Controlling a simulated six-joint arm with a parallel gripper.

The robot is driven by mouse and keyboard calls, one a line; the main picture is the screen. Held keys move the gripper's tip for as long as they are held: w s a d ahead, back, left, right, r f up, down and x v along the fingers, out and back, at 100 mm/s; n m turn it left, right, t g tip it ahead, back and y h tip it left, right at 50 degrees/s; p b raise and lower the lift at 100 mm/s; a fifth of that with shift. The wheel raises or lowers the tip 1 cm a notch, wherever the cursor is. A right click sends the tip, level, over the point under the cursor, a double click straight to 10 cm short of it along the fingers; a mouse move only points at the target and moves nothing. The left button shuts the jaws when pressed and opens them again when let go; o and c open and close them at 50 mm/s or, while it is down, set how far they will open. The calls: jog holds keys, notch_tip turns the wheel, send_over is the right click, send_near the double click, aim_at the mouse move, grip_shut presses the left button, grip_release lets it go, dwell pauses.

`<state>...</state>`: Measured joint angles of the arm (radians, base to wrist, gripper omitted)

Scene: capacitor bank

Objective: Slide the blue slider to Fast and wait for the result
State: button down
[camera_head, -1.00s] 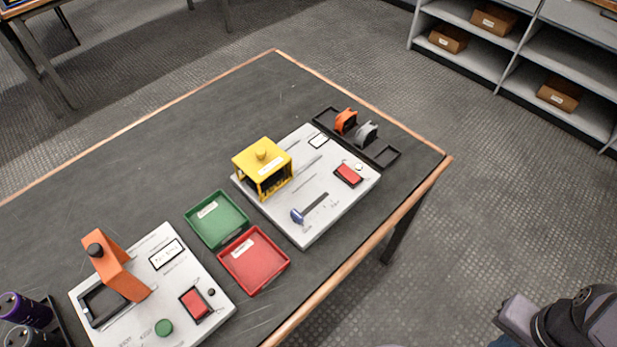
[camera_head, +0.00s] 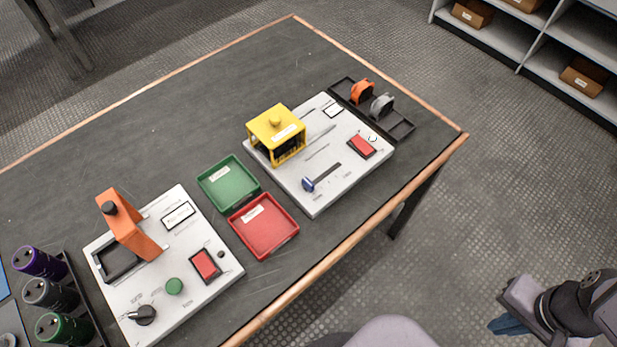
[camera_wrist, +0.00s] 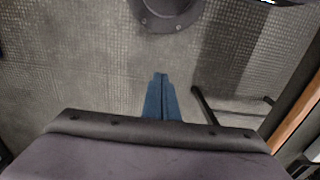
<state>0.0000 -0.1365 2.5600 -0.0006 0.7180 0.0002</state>
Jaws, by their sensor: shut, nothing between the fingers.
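The blue slider (camera_head: 308,184) sits at the left, lower end of its dark slot (camera_head: 327,173) on the far white panel (camera_head: 318,206). The labels by the slot are too small to read. A red rocker switch (camera_head: 362,145) is on the same panel, with a small pale round spot (camera_head: 373,137) beside it. A small white display (camera_head: 333,110) is near the panel's back corner. My gripper's blue fingers (camera_wrist: 161,98) are shut and empty in the wrist view, over bare floor. The gripper also shows at the lower right of the head view (camera_head: 509,325), well away from the table.
A yellow cage (camera_head: 276,130) stands on the far panel. Green (camera_head: 206,193) and red (camera_head: 290,243) trays lie left of it. A nearer panel (camera_head: 209,291) carries a raised orange cover (camera_head: 128,225). A black rack (camera_head: 399,129) holds orange and grey parts.

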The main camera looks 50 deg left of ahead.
jog(key=c, duration=2.1)
grip_release()
jog(key=shift+o, duration=0.3)
jog(key=shift+a+r, duration=0.2)
jog(key=shift+r, duration=0.05)
jog(key=s+a+r+n+h+p, duration=0.1)
jog(key=s+a+r+n+p, duration=0.35)
jog(key=a+p, duration=0.4)
jog(key=s+a+r+n+g+h+p, duration=0.1)
jog(key=s+a+r+n+p, duration=0.2)
jog(key=a+n+p, duration=0.5)
jog(key=s+a+r+n+h+p, duration=0.1)
jog(key=s+a+r+n+p, duration=0.2)
jog(key=a+p, duration=0.6)
jog(key=w+a+r+n+y+b, duration=0.1)
jog(key=a, duration=0.8)
jog(key=w+a+r+n+t+y, duration=0.1)
jog(key=a+y, duration=0.1)
jog(key=a, duration=0.8)
jog(key=shift+w+r+b, duration=0.35)
jog(key=shift+r+b, duration=0.05)
